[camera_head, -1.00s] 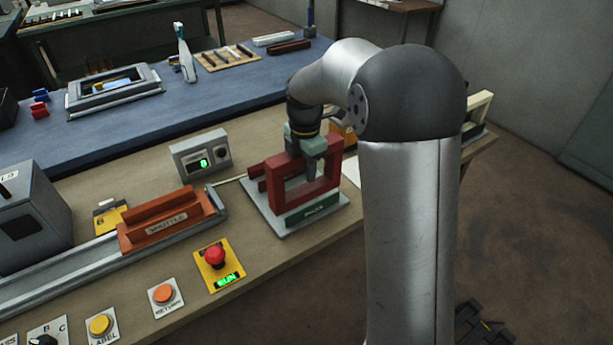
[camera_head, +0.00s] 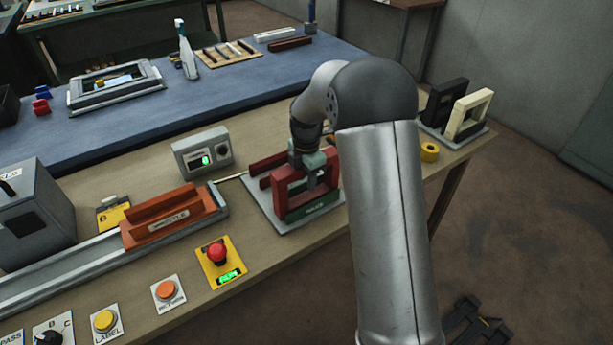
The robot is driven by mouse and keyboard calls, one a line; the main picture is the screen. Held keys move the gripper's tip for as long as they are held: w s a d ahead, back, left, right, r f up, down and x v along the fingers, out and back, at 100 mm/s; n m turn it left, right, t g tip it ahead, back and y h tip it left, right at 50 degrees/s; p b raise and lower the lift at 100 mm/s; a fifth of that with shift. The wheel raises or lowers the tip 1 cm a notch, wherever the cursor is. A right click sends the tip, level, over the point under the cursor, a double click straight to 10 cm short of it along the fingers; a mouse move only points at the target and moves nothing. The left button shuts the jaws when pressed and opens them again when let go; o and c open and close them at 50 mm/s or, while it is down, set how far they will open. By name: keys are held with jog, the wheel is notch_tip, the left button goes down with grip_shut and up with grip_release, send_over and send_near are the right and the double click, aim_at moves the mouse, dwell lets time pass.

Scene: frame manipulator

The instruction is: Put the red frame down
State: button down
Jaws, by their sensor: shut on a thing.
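The red frame (camera_head: 281,192) is upright over the grey plate (camera_head: 262,214), between a dark red rail at the back and a green labelled block (camera_head: 312,207) at the front. My gripper (camera_head: 313,178) is shut on the frame's top bar from above, with a finger showing in the frame's opening. The green block hides the frame's lower edge, so I cannot tell whether it touches the plate.
The orange shuttle (camera_head: 165,224) sits on its rail to the left. A grey box with a green display (camera_head: 202,153) stands behind it. A red stop button (camera_head: 217,252) is in front. A black frame (camera_head: 442,101) and a cream frame (camera_head: 470,114) stand at the right.

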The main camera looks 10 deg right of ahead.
jog(key=shift+f, duration=0.2)
jog(key=c, duration=0.9)
grip_release()
notch_tip(320, 180, up, 12)
jog(key=shift+r+b, duration=0.1)
jog(key=shift+b, duration=0.3)
jog(key=shift+s+r, duration=0.25)
jog(key=s+f+m, duration=0.1)
jog(key=s+m, duration=0.6)
jog(key=s, duration=0.3)
jog(key=s+f+m, duration=0.1)
jog(key=s+m, duration=0.6)
jog(key=s, duration=0.4)
jog(key=s+f+m, duration=0.2)
jog(key=s+m, duration=0.6)
jog(key=s, duration=0.3)
jog(key=shift+s+a, duration=0.25)
